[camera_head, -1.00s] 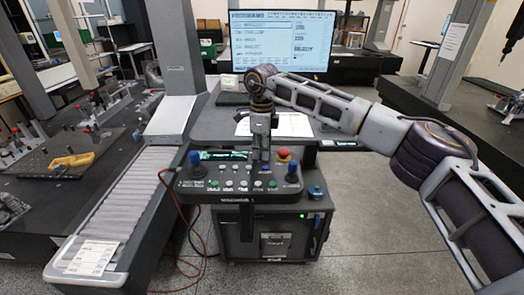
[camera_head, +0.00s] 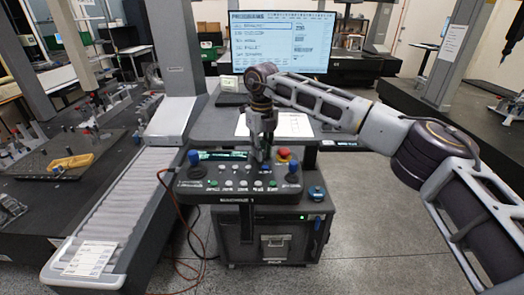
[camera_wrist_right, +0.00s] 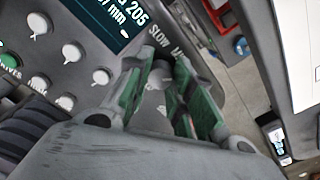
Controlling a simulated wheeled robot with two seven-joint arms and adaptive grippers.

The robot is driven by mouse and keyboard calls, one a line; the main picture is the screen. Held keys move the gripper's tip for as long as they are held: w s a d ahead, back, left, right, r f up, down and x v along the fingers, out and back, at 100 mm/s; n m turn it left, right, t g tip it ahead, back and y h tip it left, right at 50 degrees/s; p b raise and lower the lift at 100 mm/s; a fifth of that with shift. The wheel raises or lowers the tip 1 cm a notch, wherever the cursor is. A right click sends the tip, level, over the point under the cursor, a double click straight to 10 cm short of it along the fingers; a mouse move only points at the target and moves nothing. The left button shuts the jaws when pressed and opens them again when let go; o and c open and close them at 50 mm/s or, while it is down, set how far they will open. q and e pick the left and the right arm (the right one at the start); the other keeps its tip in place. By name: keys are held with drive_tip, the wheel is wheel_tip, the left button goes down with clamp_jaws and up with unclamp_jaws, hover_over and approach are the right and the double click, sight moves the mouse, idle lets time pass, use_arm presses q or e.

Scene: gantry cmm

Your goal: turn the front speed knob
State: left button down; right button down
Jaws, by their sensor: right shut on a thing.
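The dark control panel (camera_head: 225,199) sits on a cabinet in the middle of the head view. My right gripper (camera_head: 261,162) points down onto it, left of the red-and-yellow stop button (camera_head: 284,154). In the right wrist view my right gripper (camera_wrist_right: 160,85) has its green-sided fingers close together beside the printed word "SLOW", shut on a small knob. The knob is mostly hidden by the fingers, and its pointer cannot be made out. My left gripper is not in view.
Blue-topped joysticks (camera_head: 195,159) and (camera_head: 293,168) stand at the panel's two ends. White buttons (camera_wrist_right: 72,52) and a lit display (camera_wrist_right: 98,18) lie beside the gripper. A monitor (camera_head: 282,42) stands behind. A roller conveyor (camera_head: 140,195) runs at the left.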

drive_tip(key=shift+r+m, duration=0.1)
drive_tip(key=shift+m, duration=0.7)
drive_tip(key=c, duration=1.3)
unclamp_jaws()
drive_tip(key=shift+o, duration=0.5)
drive_tip(key=shift+w+d+r, duration=0.1)
drive_tip(key=shift+w+r, duration=0.05)
drive_tip(key=shift+r, duration=0.35)
drive_tip(key=shift+w+r, duration=0.15)
drive_tip(key=shift+r, duration=0.3)
drive_tip(key=r, duration=0.5)
drive_tip(key=shift+w+a+r, duration=0.2)
drive_tip(key=shift+w+r, duration=0.1)
drive_tip(key=shift+r, duration=0.05)
drive_tip(key=r, duration=0.2)
drive_tip(key=s+r, duration=0.1)
drive_tip(key=r, duration=0.1)
drive_tip(key=shift+s+d+r, duration=0.1)
drive_tip(key=shift+s+r, duration=0.05)
